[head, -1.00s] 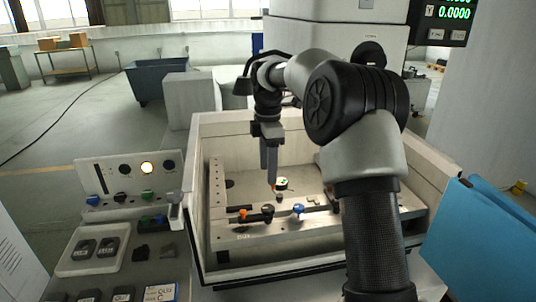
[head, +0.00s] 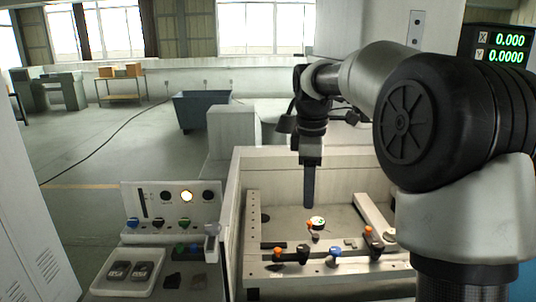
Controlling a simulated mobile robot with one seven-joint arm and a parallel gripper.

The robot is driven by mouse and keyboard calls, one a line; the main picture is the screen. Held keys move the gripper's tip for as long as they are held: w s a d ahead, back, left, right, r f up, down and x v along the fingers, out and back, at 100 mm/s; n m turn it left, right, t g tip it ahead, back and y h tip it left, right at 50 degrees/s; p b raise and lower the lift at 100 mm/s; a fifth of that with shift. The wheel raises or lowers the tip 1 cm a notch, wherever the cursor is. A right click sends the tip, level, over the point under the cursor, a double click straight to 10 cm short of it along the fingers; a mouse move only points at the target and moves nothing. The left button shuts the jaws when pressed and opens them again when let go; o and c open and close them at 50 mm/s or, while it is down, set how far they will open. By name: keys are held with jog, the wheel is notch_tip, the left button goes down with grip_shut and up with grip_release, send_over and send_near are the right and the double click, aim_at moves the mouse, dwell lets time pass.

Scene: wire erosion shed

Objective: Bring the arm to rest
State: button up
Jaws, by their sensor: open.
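My gripper (head: 309,202) hangs from my arm over the machine's open work tank (head: 236,215), pointing straight down. It is seen edge-on, and I see nothing held in it. Its tip is above and a little left of a small round white part with green and red marks (head: 318,222) in the tank. The tip appears apart from that part. My arm reaches in from the right side of the picture and hides the tank's right end.
Clamps with orange and blue knobs (head: 335,252) stand along the tank's front rail. A control panel (head: 170,207) and a tray of dark pieces (head: 128,270) are at left. A blue-grey bin (head: 203,110) stands on open floor behind. A readout (head: 497,48) hangs upper right.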

jog(key=s+r+m+t, duration=0.3)
jog(key=s+m, duration=0.5)
jog(key=s, duration=0.8)
jog(key=s+f+m, duration=0.2)
jog(key=s+m, duration=0.1)
jog(key=s, duration=0.3)
jog(key=s+d+f+m+t, duration=0.1)
jog(key=s+f+m, duration=0.2)
jog(key=s, duration=0.3)
jog(key=shift+d+f+m+y, duration=0.2)
jog(key=shift+m+y, duration=0.1)
jog(key=shift+m, duration=0.4)
